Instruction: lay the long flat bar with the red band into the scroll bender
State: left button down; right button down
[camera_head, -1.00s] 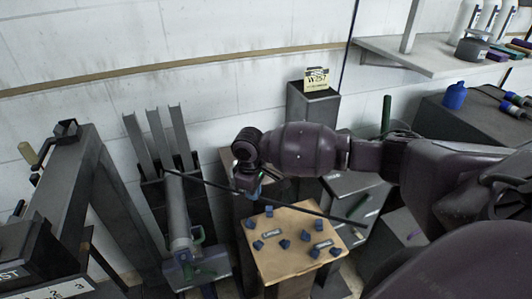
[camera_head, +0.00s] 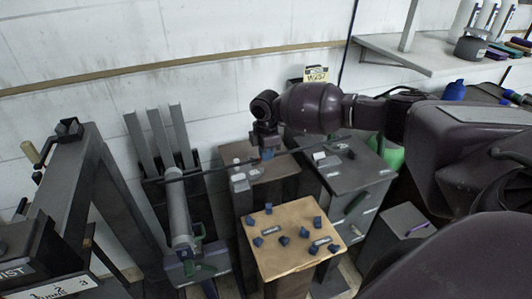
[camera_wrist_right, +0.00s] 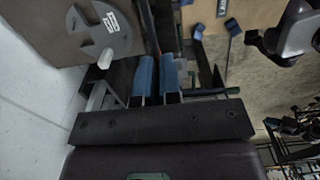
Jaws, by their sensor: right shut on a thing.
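My right gripper (camera_head: 267,154) is shut on a long, thin dark bar (camera_head: 218,166). The bar is raised, running from the grey cylinder at left to above the dark cabinet at right. In the right wrist view, the two blue fingertips (camera_wrist_right: 156,78) are close together, and the bar's grip point is hard to see. I cannot tell for sure which fixture is the scroll bender; a pedestal with small grey blocks (camera_head: 239,182) stands below the gripper. My left gripper is not in view.
A wooden-topped stand (camera_head: 282,262) with several blue pegs is in front of the pedestal. A dark cabinet (camera_head: 350,172) with fittings on top stands to the right. A grey cylinder (camera_head: 178,212) and upright channels (camera_head: 160,140) are at left. The white wall is close behind.

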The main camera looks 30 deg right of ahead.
notch_tip(320, 180, down, 7)
jog(key=b, duration=0.4)
jog(key=shift+r, duration=0.15)
dwell(0.6)
jog(key=shift+s+d, duration=0.1)
jog(key=shift+d, duration=0.1)
dwell(0.7)
jog(key=shift+f, duration=0.25)
jog(key=c, duration=1.2)
grip_release()
